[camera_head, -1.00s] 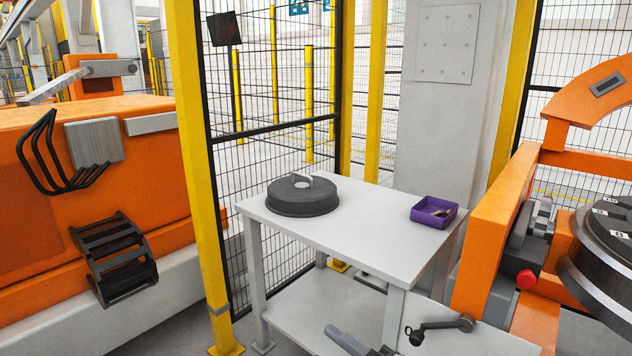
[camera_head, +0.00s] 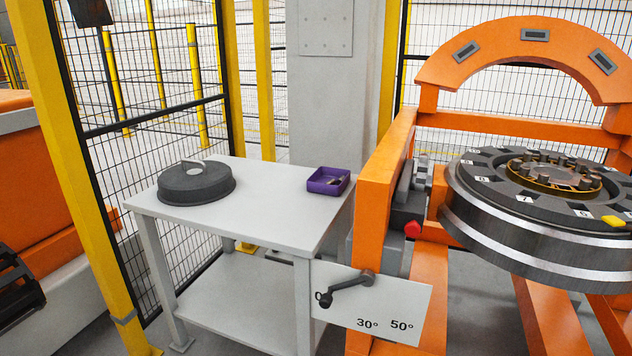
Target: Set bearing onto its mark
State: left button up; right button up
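A dark grey round part (camera_head: 196,184) with a light curved piece on top lies flat on the white table (camera_head: 265,222). I cannot tell whether it is the bearing. A dark crank lever (camera_head: 347,287) is mounted at a white plate (camera_head: 388,312) marked 30° and 50°. Its knob end points left and down, partly covering another mark that looks like 0. A large dark wheel (camera_head: 530,215) with number labels and a ring of studs sits in the orange gantry at right; a yellow block (camera_head: 613,221) is on its rim. Neither gripper is in view.
A purple bin (camera_head: 328,181) with small items stands at the table's back right corner. The orange gantry frame (camera_head: 382,200) borders the table's right side. A yellow post (camera_head: 70,180) and mesh fence stand at left and behind. The table's middle and front are clear.

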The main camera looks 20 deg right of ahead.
aim_at(560, 179)
jog(key=z, duration=1.9)
jog(key=k, duration=0.6)
jog(key=u, duration=0.25)
jog(key=i, duration=1.3)
jog(key=z, duration=1)
